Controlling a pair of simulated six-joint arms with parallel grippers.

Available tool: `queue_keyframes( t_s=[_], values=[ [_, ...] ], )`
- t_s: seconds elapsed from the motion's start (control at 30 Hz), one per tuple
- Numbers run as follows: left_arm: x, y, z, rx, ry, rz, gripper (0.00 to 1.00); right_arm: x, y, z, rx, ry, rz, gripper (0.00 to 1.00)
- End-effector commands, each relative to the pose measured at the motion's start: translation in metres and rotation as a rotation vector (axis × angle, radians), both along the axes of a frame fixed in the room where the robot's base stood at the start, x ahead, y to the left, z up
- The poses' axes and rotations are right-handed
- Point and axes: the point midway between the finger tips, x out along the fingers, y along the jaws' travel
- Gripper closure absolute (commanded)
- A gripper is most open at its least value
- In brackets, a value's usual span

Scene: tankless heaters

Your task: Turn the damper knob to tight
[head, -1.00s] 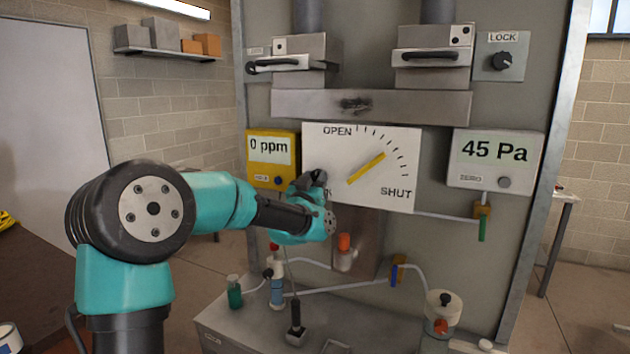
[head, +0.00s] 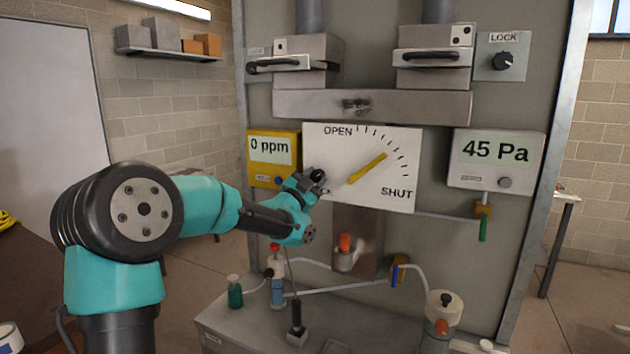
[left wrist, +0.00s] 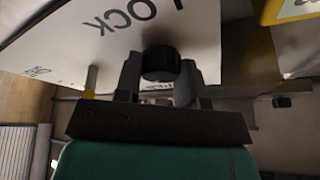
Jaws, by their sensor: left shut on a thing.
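The white damper dial plate (head: 335,150) is marked OPEN at the top and SHUT at the lower right. Its yellow pointer (head: 367,168) slants toward the upper right, between those marks. A black knob (head: 318,175) is at the plate's lower left corner, and it also shows in the left wrist view (left wrist: 160,62) beside the word LOCK. My left gripper (head: 311,182) is shut on this black knob, with one finger on each side of it in the left wrist view (left wrist: 160,82). The gripper partly covers the LOCK label in the head view. My right gripper is not in view.
A separate LOCK knob (head: 503,61) is at the upper right. A yellow 0 ppm meter (head: 259,173) is just left of the dial, and a 45 Pa gauge (head: 470,175) is right of it. Bottles and tubing (head: 330,288) lie below.

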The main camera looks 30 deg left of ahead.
Motion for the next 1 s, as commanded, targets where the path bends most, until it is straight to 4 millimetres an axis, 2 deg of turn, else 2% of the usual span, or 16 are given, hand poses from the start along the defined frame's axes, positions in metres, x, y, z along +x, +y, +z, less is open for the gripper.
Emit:
queue_keyframes(
  t_s=[1.0],
  values=[
    [-0.0005,0.0035,0.0039,0.932,0.087,0.001,0.87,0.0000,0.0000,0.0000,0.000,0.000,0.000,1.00]
  ],
)
